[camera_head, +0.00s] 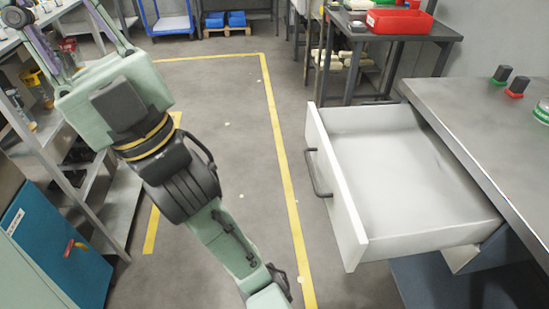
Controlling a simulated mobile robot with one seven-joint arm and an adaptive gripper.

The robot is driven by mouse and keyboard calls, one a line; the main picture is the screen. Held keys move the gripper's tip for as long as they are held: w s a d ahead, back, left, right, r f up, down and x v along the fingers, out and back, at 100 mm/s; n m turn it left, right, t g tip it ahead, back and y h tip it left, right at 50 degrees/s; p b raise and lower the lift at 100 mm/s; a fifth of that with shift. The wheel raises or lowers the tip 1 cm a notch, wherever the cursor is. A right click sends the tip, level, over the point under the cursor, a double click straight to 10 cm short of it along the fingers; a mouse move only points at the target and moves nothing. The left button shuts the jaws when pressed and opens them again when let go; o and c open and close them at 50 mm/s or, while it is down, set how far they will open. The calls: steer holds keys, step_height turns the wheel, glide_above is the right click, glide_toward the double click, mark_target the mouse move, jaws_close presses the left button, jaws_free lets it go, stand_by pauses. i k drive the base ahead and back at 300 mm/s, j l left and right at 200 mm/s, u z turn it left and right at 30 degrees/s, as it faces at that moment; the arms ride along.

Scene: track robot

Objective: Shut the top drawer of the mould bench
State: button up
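The top drawer (345,205) of the mould bench is pulled far out. It is a pale box with a black bar handle (317,173) on its front panel, and its inside looks empty. The grey bench top (480,105) is to the right of it. My pale green and black arm crosses the left half of the view, apart from the drawer and its handle. I cannot make out my gripper in this view.
Stampers or knobs, one green (502,75) and one red (517,87), stand on the bench top. A red bin (400,22) is on a table behind. Metal shelves (110,205) and a teal cabinet (55,245) are at left. The floor before the drawer is clear, with yellow lines.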

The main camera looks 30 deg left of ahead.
mark_target(391, 187)
steer(key=i+l+u, duration=0.15)
steer(key=u, duration=0.2)
steer(key=i+l+u, duration=0.1)
steer(key=l+u, duration=0.25)
steer(key=k+l+z, duration=0.1)
steer(key=k, duration=0.85)
